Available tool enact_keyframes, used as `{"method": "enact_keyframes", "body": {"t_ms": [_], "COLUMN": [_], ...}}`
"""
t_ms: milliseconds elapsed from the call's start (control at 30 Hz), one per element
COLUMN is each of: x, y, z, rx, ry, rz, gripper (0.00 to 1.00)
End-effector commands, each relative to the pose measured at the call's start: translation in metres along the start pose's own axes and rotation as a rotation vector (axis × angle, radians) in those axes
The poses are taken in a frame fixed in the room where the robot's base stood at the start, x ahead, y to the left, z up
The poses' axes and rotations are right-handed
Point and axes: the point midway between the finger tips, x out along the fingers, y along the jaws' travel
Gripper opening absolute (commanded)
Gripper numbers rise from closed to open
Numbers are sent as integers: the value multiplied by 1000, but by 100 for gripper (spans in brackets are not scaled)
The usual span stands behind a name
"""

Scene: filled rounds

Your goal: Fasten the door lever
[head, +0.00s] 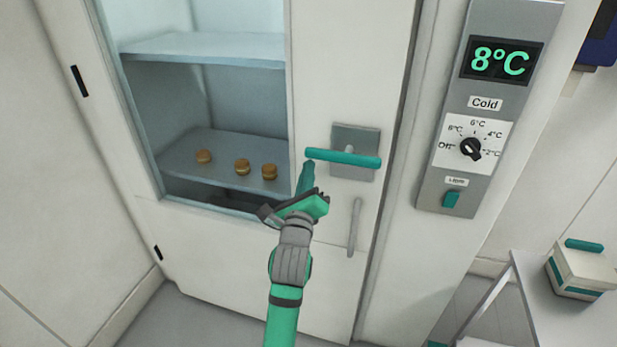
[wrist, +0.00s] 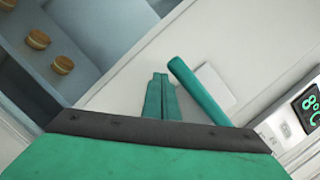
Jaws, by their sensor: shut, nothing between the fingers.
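The door lever (head: 343,158) is a teal bar on a grey square plate (head: 355,138) on the white cabinet door (head: 345,60). In the head view the lever lies nearly level, its free end pointing left. My gripper (head: 306,170) is shut and empty, its fingers pointing up just below the lever's left end. In the wrist view the shut fingertips (wrist: 160,80) are just left of the lever (wrist: 200,90). They look close to it, but I cannot tell whether they touch. My gripper body hides part of the door below the lever.
A grey pull handle (head: 354,228) is on the door below the lever. Behind the window, several round brown items (head: 242,167) sit on a shelf. A control panel (head: 490,110) reads 8ºC. A white box (head: 580,270) with a teal handle stands at the lower right.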

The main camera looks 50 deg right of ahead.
Motion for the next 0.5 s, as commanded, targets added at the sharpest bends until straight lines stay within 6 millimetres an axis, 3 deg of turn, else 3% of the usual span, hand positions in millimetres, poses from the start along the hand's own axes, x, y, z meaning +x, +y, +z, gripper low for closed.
{"method": "enact_keyframes", "body": {"t_ms": [500], "x": [2], "y": [-3], "z": [11], "rx": [2], "ry": [-6], "rz": [-2], "gripper": [0]}}
